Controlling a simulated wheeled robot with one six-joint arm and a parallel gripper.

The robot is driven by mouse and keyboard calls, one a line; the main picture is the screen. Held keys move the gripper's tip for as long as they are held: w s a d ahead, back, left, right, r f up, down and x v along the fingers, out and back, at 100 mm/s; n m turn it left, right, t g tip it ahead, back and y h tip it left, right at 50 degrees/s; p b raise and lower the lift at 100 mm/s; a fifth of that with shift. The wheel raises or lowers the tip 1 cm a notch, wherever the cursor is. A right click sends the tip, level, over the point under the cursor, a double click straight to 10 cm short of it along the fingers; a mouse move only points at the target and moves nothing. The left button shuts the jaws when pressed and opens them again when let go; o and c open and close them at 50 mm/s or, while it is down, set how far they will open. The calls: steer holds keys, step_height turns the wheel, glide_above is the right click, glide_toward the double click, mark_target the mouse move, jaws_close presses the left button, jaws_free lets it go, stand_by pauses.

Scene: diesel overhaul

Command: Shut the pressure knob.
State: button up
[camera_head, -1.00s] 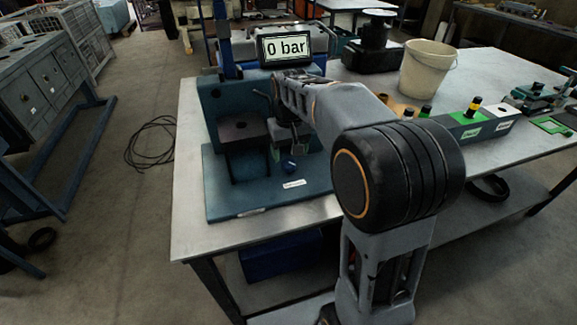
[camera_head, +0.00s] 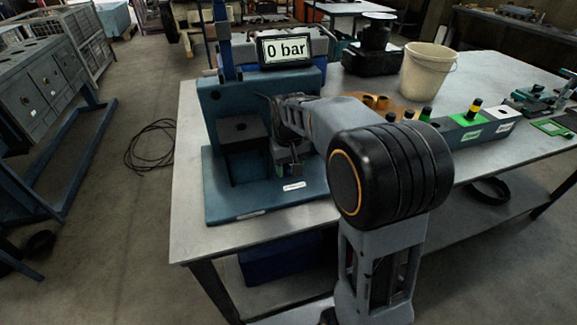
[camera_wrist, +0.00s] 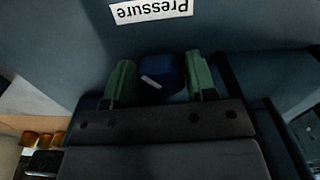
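The pressure knob (camera_wrist: 162,72) is dark blue with a short white mark, below the upside-down "Pressure" label (camera_wrist: 152,9) in the wrist view. My gripper (camera_wrist: 161,78) has its two green fingers apart, one on each side of the knob. The left finger seems to leave a thin gap, and I cannot tell whether the right finger touches. In the head view my gripper (camera_head: 289,168) is low over the blue test stand (camera_head: 225,205) and hides the knob. The label (camera_head: 294,186) lies just in front.
The stand's block and upright plate (camera_head: 215,100) are close to the left of my gripper.

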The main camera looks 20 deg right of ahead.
mark_target(289, 165)
steer(key=c, duration=0.5)
steer(key=shift+r+m+p, duration=0.15)
steer(key=shift+m+p, duration=0.45)
steer(key=shift+m, duration=1.7)
steer(key=o, duration=0.9)
step_height(289, 165, up, 14)
steer(key=shift+f+p, duration=0.2)
steer(key=shift+p, duration=0.85)
